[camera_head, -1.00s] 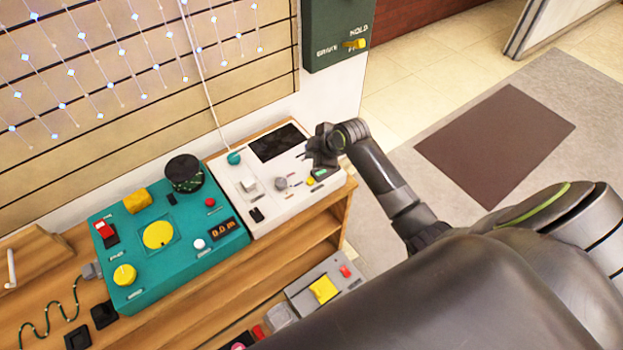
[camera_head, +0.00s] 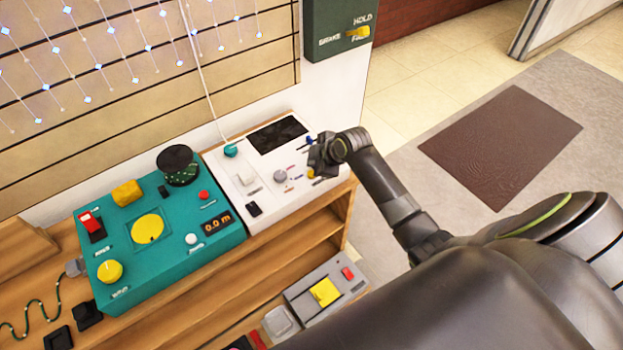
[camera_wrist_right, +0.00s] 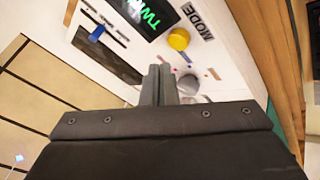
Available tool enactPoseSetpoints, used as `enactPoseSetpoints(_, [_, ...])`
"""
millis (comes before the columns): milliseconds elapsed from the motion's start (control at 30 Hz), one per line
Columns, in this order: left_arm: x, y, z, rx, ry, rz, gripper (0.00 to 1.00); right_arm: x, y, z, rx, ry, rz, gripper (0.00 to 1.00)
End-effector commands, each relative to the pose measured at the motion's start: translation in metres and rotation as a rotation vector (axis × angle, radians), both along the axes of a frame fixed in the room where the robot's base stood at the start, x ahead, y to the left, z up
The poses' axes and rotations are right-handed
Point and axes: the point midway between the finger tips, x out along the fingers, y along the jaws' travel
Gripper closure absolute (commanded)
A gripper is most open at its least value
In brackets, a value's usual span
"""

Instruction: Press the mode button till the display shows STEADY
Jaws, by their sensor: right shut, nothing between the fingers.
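The white panel (camera_head: 250,215) stands on the wooden shelf. Its round yellow mode button (camera_wrist_right: 179,39) sits beside the word MODE in the right wrist view. In the head view the yellow button (camera_head: 311,172) shows just under my right gripper (camera_head: 320,160). The small dark display (camera_wrist_right: 146,14) shows green letters starting "TW"; the rest is cut off. My right gripper (camera_wrist_right: 160,75) is shut and empty. Its fingertips appear close to the button but not over it in the wrist view; I cannot tell their height above the panel. My left gripper is not in view.
A grey knob (camera_wrist_right: 188,84) and a blue slider (camera_wrist_right: 97,32) are near the right fingertips. A teal control box (camera_head: 165,255) with a black spool (camera_head: 178,160) stands left of the panel. A grey box (camera_head: 325,292) sits lower down.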

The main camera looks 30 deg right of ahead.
Motion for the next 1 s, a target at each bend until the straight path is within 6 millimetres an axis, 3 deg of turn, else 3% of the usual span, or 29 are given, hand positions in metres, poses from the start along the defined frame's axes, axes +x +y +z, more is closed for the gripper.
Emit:
enactPoseSetpoints(167, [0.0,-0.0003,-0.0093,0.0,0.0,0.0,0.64,0.0,0.0001,-0.0143,0.0,0.001,0.0,1.0])
enactPoseSetpoints(1000, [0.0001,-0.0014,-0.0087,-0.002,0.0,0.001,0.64,0.0001,0.0002,-0.014,0.0,0.0,0.0,1.0])
